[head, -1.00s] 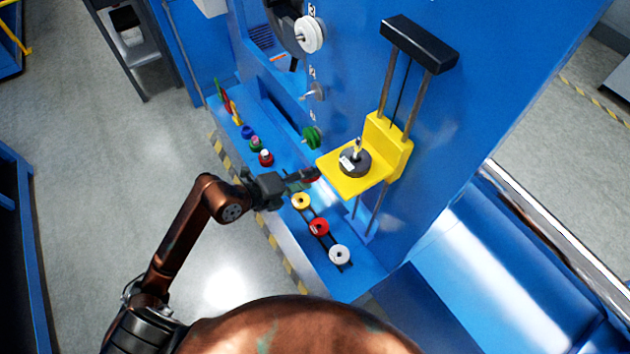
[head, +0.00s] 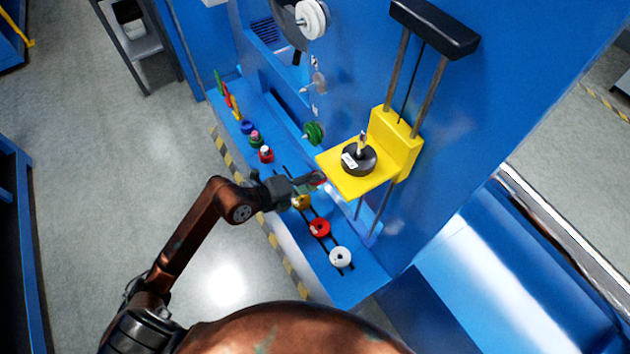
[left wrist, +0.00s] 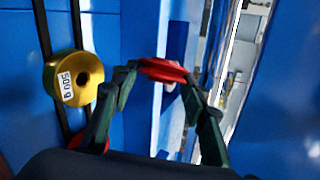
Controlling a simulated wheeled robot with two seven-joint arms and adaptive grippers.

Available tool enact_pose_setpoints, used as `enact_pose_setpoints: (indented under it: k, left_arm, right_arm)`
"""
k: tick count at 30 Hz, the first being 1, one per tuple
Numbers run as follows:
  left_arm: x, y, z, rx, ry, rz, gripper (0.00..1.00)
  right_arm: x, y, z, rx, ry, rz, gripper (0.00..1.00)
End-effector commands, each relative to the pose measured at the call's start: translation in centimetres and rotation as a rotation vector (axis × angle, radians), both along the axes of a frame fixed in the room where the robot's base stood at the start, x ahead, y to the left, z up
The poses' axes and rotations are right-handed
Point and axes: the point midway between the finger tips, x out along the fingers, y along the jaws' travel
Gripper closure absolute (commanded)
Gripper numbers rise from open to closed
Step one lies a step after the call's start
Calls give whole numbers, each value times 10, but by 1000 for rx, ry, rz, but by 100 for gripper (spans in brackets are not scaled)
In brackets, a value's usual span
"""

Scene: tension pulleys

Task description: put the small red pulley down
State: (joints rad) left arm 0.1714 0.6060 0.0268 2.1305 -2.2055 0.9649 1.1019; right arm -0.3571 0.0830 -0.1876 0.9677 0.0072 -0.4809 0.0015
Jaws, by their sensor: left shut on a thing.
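The small red pulley (left wrist: 163,70) is pinched between the fingertips of my left gripper (left wrist: 160,76) in the left wrist view. The pulley looks held clear of the ledge. My right gripper is in neither view.
A yellow weight (head: 302,202), a red weight (head: 319,228) and a white weight (head: 340,257) sit along the blue ledge (head: 357,285). A yellow platform (head: 345,185) carries a dark weight (head: 358,158). A green pulley (head: 314,132) and a white pulley (head: 311,20) are on the wall.

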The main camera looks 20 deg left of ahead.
Motion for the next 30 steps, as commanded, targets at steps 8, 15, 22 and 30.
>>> enact_pose_setpoints:
  k: [8, 15, 22, 30]
  left_arm:
    - [0, 0, -5, -1, 1, 0, 85]
    - [0, 0, -12, -1, 1, 0, 85]
    - [0, 0, -12, 0, 0, 0, 49]
    - [0, 0, -12, 0, 0, 0, 42]
  right_arm:
    - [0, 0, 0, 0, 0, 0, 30]
    - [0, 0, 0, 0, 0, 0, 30]
    - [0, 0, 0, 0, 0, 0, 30]
    - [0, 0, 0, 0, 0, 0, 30]
